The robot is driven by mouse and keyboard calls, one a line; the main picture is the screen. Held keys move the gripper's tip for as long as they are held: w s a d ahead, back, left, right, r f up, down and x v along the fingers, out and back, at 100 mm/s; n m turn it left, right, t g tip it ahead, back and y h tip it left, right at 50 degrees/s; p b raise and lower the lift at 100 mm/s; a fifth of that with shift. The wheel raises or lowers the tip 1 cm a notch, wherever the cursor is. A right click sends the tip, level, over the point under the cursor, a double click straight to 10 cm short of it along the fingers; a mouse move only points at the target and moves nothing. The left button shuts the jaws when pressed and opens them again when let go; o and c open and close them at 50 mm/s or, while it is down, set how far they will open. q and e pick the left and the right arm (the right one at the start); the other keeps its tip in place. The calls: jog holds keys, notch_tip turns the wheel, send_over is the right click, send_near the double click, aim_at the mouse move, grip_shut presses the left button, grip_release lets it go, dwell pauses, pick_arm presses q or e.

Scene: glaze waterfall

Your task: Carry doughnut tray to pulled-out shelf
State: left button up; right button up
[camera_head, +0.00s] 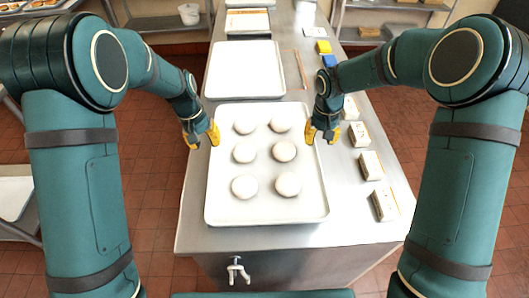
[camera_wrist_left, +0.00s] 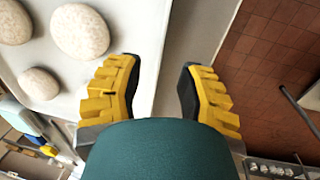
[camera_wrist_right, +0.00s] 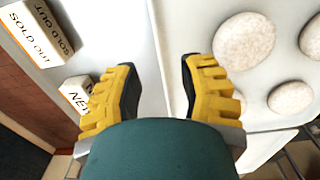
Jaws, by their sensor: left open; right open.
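The doughnut tray (camera_head: 268,210) is a white, rimmed tray with several pale, round, speckled doughnuts (camera_head: 283,152), lying flat on the steel table. My left gripper (camera_head: 201,134) is open at the tray's left edge, and my right gripper (camera_head: 322,130) is open at its right edge. In the left wrist view the open fingers (camera_wrist_left: 160,72) stand on either side of the tray's rim. In the right wrist view the open fingers (camera_wrist_right: 157,75) are likewise around the rim. Contact cannot be told. A rack shelf (camera_head: 14,232) shows at the lower left; whether it is pulled out is unclear.
The steel table (camera_head: 300,238) bears an empty white tray (camera_head: 245,68) behind the doughnut tray. Several small label blocks (camera_head: 371,165) line the right side. Blue and yellow items (camera_head: 324,47) lie further back. A white bucket (camera_head: 189,14) stands at the back. Tiled floor (camera_head: 150,185) is free on both sides.

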aim_at(212, 154)
pick_arm(q)
jog(key=f, duration=0.4)
jog(key=d+f, duration=0.1)
jog(key=f, duration=0.1)
jog(key=shift+f, duration=0.15)
pick_arm(e)
notch_tip(212, 154, down, 6)
jog(key=shift+f, duration=0.25)
pick_arm(q)
grip_shut()
pick_arm(e)
grip_shut()
